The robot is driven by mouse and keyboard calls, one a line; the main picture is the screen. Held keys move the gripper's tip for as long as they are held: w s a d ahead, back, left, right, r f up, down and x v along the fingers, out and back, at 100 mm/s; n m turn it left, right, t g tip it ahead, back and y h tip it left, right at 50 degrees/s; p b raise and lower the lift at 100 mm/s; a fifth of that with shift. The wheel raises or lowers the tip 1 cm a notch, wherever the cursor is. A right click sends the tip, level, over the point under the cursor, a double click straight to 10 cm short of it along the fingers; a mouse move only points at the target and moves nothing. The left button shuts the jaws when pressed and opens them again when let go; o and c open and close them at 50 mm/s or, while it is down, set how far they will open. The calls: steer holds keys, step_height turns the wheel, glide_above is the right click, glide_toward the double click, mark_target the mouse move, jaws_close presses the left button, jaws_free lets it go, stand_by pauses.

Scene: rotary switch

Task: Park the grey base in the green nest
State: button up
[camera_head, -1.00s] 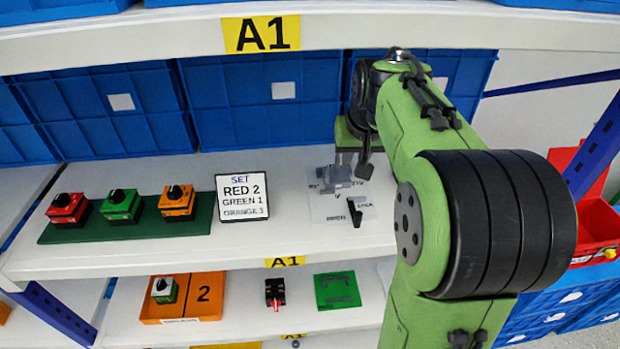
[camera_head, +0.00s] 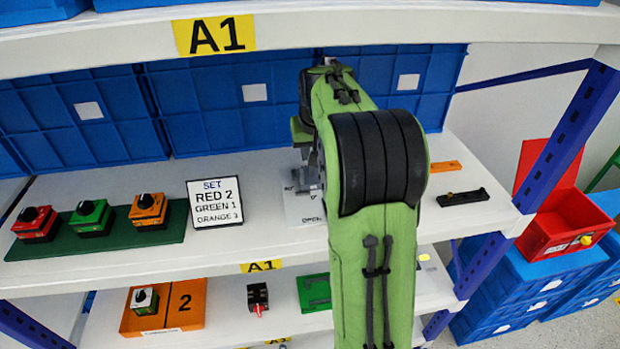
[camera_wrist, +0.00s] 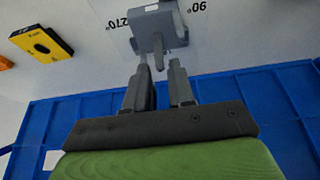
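The grey base (camera_wrist: 160,28) stands on a white printed plate with angle marks in the wrist view, a narrow grey tab pointing towards my gripper. In the head view the grey base (camera_head: 308,180) shows only partly beside my arm. My gripper (camera_wrist: 160,66) is open, its two dark fingers apart with the tab just beyond and between their tips. I see no grip on it; contact cannot be told. In the head view my arm hides the fingers. The green nest (camera_head: 315,291) lies on the lower shelf, its right side covered by my arm.
Red (camera_head: 36,224), green (camera_head: 91,217) and orange (camera_head: 148,211) switches sit on a green board at left, beside a sign (camera_head: 216,202). A black bar (camera_head: 462,197) lies right of my arm. Blue bins (camera_head: 205,115) close the back. A black part (camera_head: 258,297) lies below.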

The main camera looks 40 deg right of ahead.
steer(key=x, duration=0.5)
steer(key=shift+s+b, duration=0.1)
steer(key=shift+b, duration=0.3)
steer(key=shift+s+r, duration=0.1)
steer(key=shift+c, duration=0.4)
jaws_close()
steer(key=shift+r, duration=0.1)
steer(key=shift+r, duration=0.25)
steer(key=r, duration=0.2)
steer(key=r+p, duration=0.1)
steer(key=r, duration=0.1)
steer(key=r+p, duration=0.1)
steer(key=r, duration=0.1)
steer(key=shift+s+a+r, duration=0.25)
steer(key=shift+s+a, duration=0.05)
steer(key=shift+s, duration=0.1)
steer(key=s+a+b, duration=0.1)
steer(key=s+a, duration=0.2)
steer(key=s, duration=0.4)
steer(key=s+a+b, duration=0.1)
steer(key=s+a, duration=0.3)
steer(key=s, duration=0.4)
steer(key=shift+s+a, duration=0.2)
